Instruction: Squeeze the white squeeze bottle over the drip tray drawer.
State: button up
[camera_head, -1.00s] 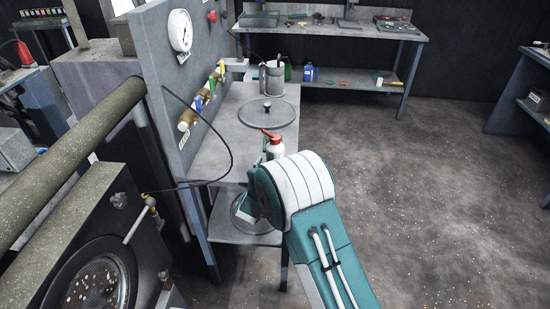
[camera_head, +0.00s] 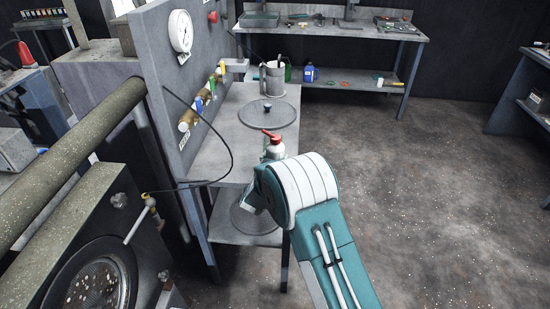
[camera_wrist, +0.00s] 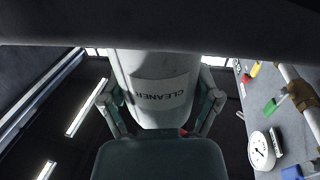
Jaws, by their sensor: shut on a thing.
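The white squeeze bottle (camera_wrist: 158,85) carries a "CLEANER" label and fills the middle of the wrist view. It is held between the two fingers of my gripper (camera_wrist: 160,118), one on each side. In the head view the bottle's red cap and white shoulder (camera_head: 274,148) show just beyond my wrist, over the near part of the grey bench. My gripper is mostly hidden behind my wrist there. I cannot make out the drip tray drawer in either view.
The grey bench (camera_head: 225,135) holds a round lid (camera_head: 284,112) and a metal canister. A panel with a gauge (camera_head: 181,30) and valves stands on its left. A black cable hangs near it. The screen machine (camera_head: 100,285) is at lower left. Floor at right is clear.

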aim_at(273, 155)
notch_tip(273, 155, up, 3)
jog(key=shift+r, duration=0.1)
jog(key=s+r, duration=0.1)
jog(key=r, duration=0.1)
jog(key=s+r, duration=0.1)
jog(key=s, duration=0.1)
jog(key=s+r, duration=0.1)
jog(key=r, duration=0.1)
jog(key=shift+s+d+r, duration=0.25)
jog(key=shift+d+r, duration=0.1)
jog(key=shift+d, duration=0.05)
jog(key=s+d+r, duration=0.2)
jog(key=s+r, duration=0.2)
jog(key=s, duration=0.5)
jog(key=shift+s, duration=0.15)
jog(key=shift+a, duration=0.1)
